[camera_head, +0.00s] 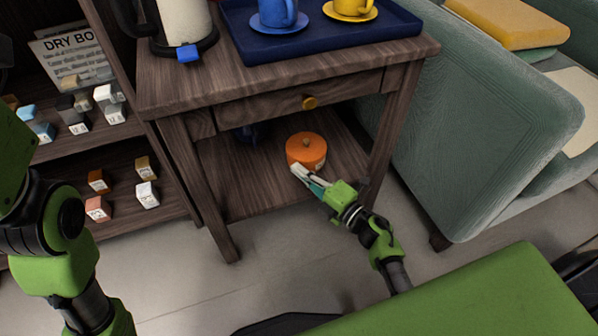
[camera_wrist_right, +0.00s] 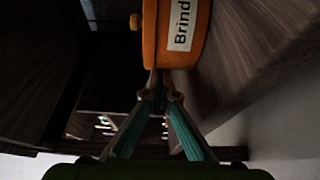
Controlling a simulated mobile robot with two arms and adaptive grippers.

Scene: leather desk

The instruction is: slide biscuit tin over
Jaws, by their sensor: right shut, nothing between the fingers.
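The orange round biscuit tin (camera_head: 307,149) stands on the lower shelf (camera_head: 240,185) of the wooden side table. In the right wrist view the tin (camera_wrist_right: 153,40) is close ahead, with a white label reading "Brind". My right gripper (camera_head: 297,172) is shut and empty at the tin's front left side. In the right wrist view its fingertips (camera_wrist_right: 158,92) are at or very near the tin's edge; I cannot tell if they touch. My left arm (camera_head: 62,225) shows at the left, but its gripper is out of view.
A blue tray (camera_head: 320,38) with cups is on top. A green sofa (camera_head: 480,120) stands right, a bookshelf (camera_head: 100,140) left.

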